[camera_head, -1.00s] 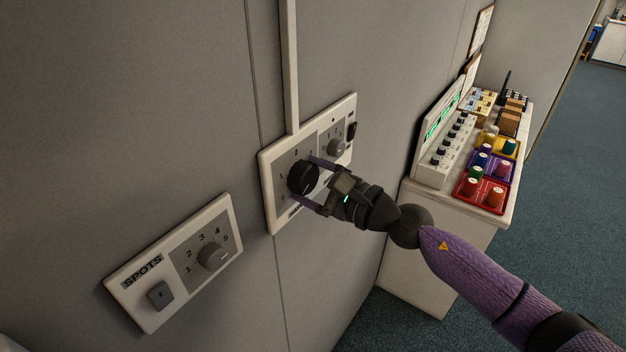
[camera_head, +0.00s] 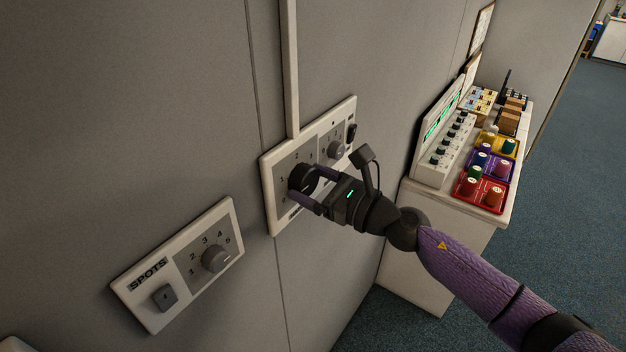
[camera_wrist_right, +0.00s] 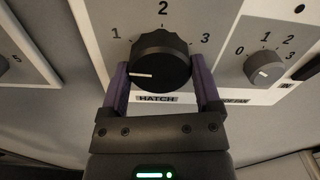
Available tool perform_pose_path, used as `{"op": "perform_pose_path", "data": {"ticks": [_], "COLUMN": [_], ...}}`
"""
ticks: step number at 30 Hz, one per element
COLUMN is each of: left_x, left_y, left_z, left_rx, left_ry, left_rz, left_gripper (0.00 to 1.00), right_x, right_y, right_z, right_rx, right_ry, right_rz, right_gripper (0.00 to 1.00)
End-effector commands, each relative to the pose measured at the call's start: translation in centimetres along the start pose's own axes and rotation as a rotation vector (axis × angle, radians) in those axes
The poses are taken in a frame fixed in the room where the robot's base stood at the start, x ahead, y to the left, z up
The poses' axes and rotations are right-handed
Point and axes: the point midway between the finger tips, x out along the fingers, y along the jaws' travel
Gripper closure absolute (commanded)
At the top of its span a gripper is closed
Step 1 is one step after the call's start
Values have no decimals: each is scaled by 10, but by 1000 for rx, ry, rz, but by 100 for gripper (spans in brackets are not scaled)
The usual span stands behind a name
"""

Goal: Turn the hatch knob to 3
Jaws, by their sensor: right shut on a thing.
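The hatch knob (camera_wrist_right: 160,62) is round, black and ribbed, with a white pointer line. In the right wrist view it sits above the HATCH label, with 1, 2 and 3 around its top. My right gripper (camera_wrist_right: 160,85) is shut on the knob, one finger on each side. In the head view the right gripper (camera_head: 314,186) reaches the knob (camera_head: 301,178) from the right and partly covers it. My left gripper is not in view.
A smaller grey knob (camera_wrist_right: 263,68) shares the white panel (camera_head: 268,190), close to the right. The SPOTS panel (camera_head: 150,312) is at lower left on the wall. A white cabinet (camera_head: 428,272) with a console (camera_head: 449,145) and coloured trays stands to the right.

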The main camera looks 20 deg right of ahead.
Motion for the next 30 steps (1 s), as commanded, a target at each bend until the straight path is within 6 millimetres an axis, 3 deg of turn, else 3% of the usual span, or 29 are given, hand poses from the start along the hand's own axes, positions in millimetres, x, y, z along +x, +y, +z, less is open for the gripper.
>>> {"op": "perform_pose_path", "data": {"ticks": [30], "left_x": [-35], "left_y": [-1], "left_z": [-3], "left_rx": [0], "left_ry": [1], "left_rz": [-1], "left_gripper": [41], "right_x": [0], "right_y": [1], "right_z": [1], "right_rx": [965], "right_ry": [3], "right_rz": [-1], "right_gripper": [78]}}
